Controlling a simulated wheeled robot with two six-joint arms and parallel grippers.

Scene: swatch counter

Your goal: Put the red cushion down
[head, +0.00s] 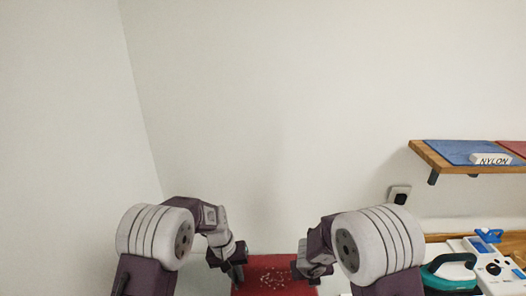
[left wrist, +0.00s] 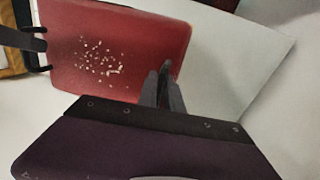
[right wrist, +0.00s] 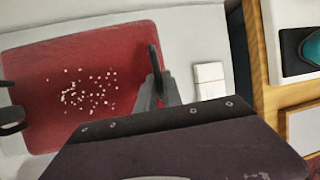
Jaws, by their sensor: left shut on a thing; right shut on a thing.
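The red cushion (head: 268,272), a flat red pad with pale specks scattered on its top, is at the bottom middle of the head view. My left gripper (head: 238,273) is shut on its left edge and my right gripper (head: 298,272) on its right edge. The cushion also shows in the left wrist view (left wrist: 75,50), with my left fingers (left wrist: 165,85) at one edge and my right gripper's fingers at the opposite edge. In the right wrist view the cushion (right wrist: 50,60) looks roughly level. Whether its underside touches anything is hidden.
A wooden shelf (head: 440,163) with blue and red swatches and a NYLON block (head: 490,159) juts from the wall at right. A teal-handled iron (head: 450,272) stands below it. A small white block (right wrist: 209,80) lies beside the cushion. Pale surface (left wrist: 240,60) lies around it.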

